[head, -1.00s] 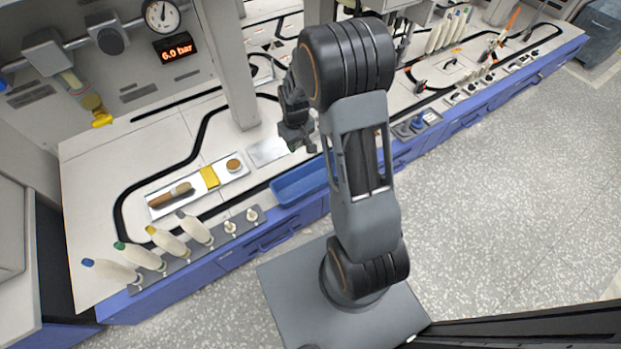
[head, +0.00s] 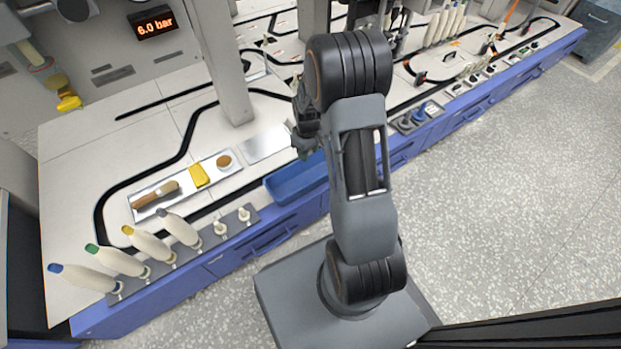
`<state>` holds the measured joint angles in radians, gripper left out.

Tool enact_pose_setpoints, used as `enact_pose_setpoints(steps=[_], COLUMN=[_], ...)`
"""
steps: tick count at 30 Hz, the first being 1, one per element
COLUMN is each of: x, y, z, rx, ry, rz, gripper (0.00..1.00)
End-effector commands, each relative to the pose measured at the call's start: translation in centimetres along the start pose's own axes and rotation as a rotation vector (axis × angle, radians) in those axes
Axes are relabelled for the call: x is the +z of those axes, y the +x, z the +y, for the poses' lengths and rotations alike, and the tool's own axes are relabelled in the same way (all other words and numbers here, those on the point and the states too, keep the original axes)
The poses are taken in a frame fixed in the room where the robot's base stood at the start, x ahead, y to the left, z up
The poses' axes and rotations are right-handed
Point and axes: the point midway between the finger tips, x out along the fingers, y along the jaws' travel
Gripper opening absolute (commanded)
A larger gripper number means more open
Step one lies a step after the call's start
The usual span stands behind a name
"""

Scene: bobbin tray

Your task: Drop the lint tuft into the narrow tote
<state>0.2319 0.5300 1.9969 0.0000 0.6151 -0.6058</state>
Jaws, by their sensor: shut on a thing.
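The narrow tote (head: 283,192) is a blue, open-topped bin at the front edge of the bench. The arm hides its right part. My gripper (head: 304,152) is above and just behind the tote's back right part, partly behind my own arm. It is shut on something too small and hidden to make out. I take it as the lint tuft, but cannot see the tuft itself.
A metal tray (head: 146,212) left of the tote holds a brush (head: 158,193), a yellow block (head: 199,176) and a round brown piece (head: 224,160). Several bobbins (head: 148,243) stand on a grey rail in front. A grey post (head: 230,75) rises behind.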

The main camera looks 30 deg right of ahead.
Motion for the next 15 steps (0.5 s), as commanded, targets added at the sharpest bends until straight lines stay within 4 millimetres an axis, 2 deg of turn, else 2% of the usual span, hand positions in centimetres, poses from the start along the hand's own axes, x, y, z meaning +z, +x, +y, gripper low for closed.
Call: enact_pose_setpoints(steps=[9,10,15], x=[-0.01,-0.01,-0.02], y=[0.33,0.32,0.32], z=[-0.01,-0.01,-0.01], rx=[0.000,0.000,0.000], ry=[0.000,0.000,0.000], rz=[0.000,0.000,0.000], gripper=[0.17,0.41,0.57])
